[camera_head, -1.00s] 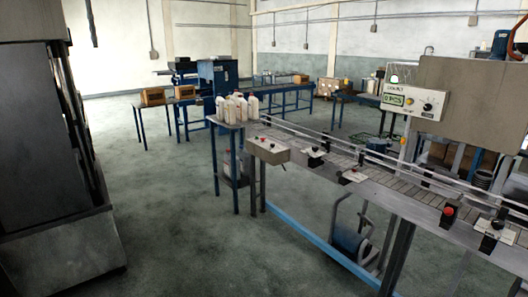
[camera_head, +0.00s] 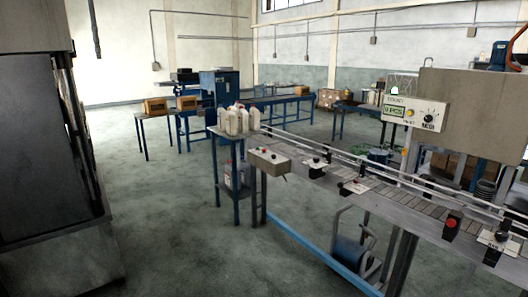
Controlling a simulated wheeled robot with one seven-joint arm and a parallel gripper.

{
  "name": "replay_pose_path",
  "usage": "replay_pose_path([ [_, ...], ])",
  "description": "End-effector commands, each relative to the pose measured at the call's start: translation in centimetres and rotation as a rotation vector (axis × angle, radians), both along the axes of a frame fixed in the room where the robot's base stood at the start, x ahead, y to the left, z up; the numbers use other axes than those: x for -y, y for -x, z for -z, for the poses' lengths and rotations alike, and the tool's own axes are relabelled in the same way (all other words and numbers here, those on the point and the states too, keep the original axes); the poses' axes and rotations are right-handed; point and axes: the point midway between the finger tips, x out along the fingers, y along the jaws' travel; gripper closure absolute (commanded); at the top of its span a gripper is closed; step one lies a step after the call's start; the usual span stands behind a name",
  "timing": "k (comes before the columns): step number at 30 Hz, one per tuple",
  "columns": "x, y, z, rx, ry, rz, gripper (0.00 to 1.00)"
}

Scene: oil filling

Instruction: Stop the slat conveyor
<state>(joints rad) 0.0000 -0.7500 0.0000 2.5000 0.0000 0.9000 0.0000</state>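The slat conveyor (camera_head: 410,196) runs from the middle of the view toward the lower right, with grey slats and metal guide rails. A grey control box (camera_head: 268,162) with small knobs or switches is mounted at its near left end. A pale panel (camera_head: 415,112) with a green display and knobs stands above the belt at right. Whether the slats are moving cannot be told. My gripper is not in view.
White bottles (camera_head: 238,121) stand on a small blue-legged table (camera_head: 222,133) at the conveyor's left end. A dark cabinet (camera_head: 45,150) stands close on the left. Blue benches with cardboard boxes (camera_head: 187,103) are behind. The floor (camera_head: 185,230) between cabinet and conveyor is clear.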

Motion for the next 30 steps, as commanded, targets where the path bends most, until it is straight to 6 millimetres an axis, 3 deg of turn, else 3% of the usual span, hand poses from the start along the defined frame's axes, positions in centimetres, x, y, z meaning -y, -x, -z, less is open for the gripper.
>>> replay_pose_path([
  [1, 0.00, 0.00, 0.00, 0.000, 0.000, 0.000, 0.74],
  [6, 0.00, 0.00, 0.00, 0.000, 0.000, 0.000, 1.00],
  [30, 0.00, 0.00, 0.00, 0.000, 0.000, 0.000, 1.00],
])
